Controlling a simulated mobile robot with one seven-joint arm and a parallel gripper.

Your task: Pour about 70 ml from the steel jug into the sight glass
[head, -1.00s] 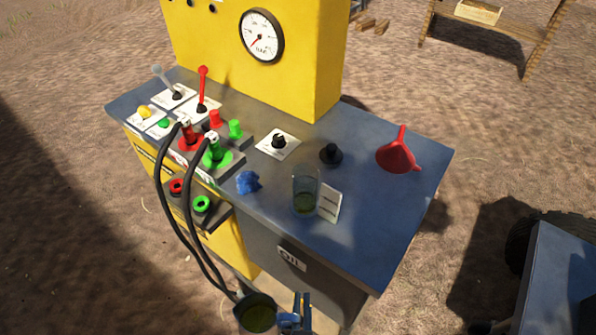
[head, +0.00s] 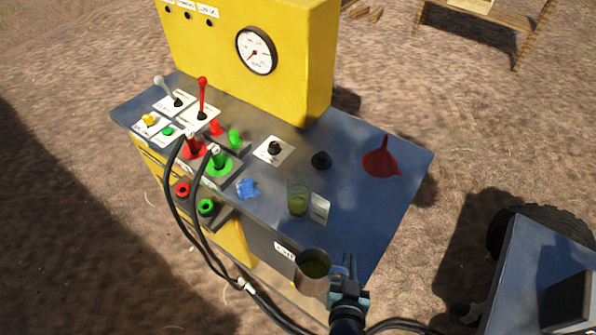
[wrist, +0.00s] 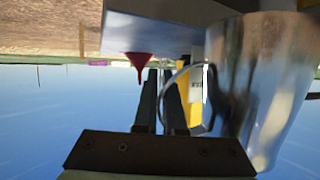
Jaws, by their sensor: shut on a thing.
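The steel jug (head: 311,284) is in front of the bench in the head view, with dark green-yellow liquid inside. It looks roughly upright. My gripper (head: 349,268) is at its right side, shut on the jug's handle. The jug (wrist: 268,90) fills the right of the wrist view, its handle loop (wrist: 200,122) at the fingers (wrist: 171,100). The sight glass (head: 298,199) stands on the bench top near its front edge, beyond the jug and slightly left of it. It holds some greenish liquid; the exact level is hard to read. The jug and glass are apart.
A white card (head: 320,209) stands right beside the glass. A blue rag (head: 247,189) lies left of it. A black knob (head: 321,160) and red funnel (head: 382,159) are behind. Hoses (head: 197,222) hang at the front left.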

